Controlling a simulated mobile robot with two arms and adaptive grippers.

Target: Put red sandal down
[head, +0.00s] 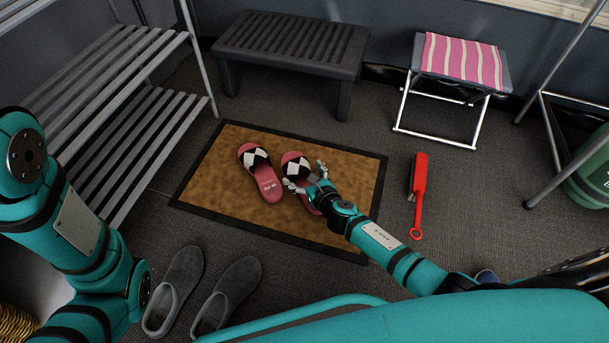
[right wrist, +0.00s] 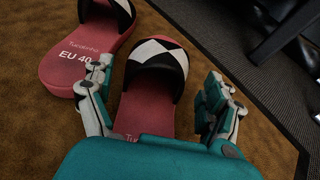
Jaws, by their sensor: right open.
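Two red sandals with black-and-white diamond straps lie side by side on the brown doormat (head: 225,205). The left red sandal (head: 262,178) lies clear of my gripper; it also shows in the right wrist view (right wrist: 80,62). The right red sandal (head: 294,164) rests on the mat under my right gripper (head: 306,184). In the right wrist view, my right gripper (right wrist: 165,100) is open, with one finger on each side of this sandal (right wrist: 150,108). The heel of the sandal is partly hidden by the gripper. My left arm is at the left edge, and its gripper is out of view.
A red brush (head: 419,190) lies right of the mat. Grey slippers (head: 179,285) lie in front of it. A slatted shelf (head: 110,100) stands left, a dark bench (head: 292,48) behind, and a stool with a pink striped cloth (head: 461,60) back right. The mat's left part is free.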

